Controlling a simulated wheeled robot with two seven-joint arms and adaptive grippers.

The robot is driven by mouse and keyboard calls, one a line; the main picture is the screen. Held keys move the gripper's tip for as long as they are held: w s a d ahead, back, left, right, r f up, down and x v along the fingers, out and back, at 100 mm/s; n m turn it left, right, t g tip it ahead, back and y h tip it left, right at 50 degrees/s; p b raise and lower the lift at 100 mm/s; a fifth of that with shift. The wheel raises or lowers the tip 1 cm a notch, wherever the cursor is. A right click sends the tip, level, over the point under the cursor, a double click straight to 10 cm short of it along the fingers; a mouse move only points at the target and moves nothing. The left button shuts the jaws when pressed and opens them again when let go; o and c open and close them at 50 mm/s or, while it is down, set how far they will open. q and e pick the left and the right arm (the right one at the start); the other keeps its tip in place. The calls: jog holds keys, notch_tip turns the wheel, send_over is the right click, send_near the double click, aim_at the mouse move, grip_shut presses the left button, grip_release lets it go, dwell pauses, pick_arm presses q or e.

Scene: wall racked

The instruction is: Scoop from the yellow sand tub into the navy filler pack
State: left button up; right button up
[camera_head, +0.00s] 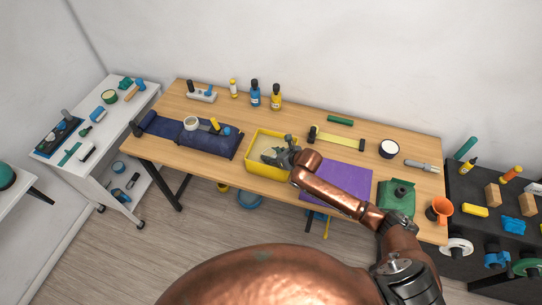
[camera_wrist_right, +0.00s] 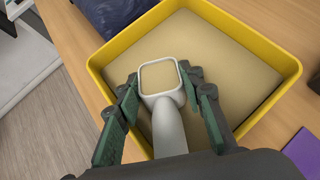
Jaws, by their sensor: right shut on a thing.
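The yellow tub (camera_head: 248,163) stands near the front middle of the wooden table and holds pale sand (camera_wrist_right: 225,55). My right gripper (camera_head: 272,156) is over the tub, shut on a light grey scoop (camera_wrist_right: 170,130). In the right wrist view its green-padded fingers (camera_wrist_right: 160,82) lie on both sides of the scoop. The scoop's square bowl looks sand-coloured inside; I cannot tell how deep it sits. The navy pack (camera_head: 224,149) lies left of the tub, and its edge shows in the right wrist view (camera_wrist_right: 112,12). My left gripper is out of view.
A white round cup (camera_head: 191,123) stands at the navy pack. A purple mat (camera_head: 350,178) and a green block-like item (camera_head: 396,199) lie to the right. Bottles (camera_head: 255,94) stand along the back edge. An orange mug (camera_head: 440,210) is at the right end.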

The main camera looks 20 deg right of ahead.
jog(key=shift+r, duration=0.1)
jog(key=shift+t+y, duration=0.3)
jog(key=shift+t, duration=0.4)
jog(key=shift+r+p, duration=0.85)
jog(key=shift+r, duration=2.15)
notch_tip(320, 180, up, 7)
jog(key=t, duration=0.1)
jog(key=shift+t+y+p, duration=0.3)
jog(key=shift+y+p, duration=0.1)
jog(key=shift+p, duration=0.05)
jog(key=shift+f, duration=0.1)
jog(key=o, duration=0.7)
jog(key=shift+c, duration=0.2)
jog(key=c, duration=0.6)
jog(key=shift+o, duration=0.2)
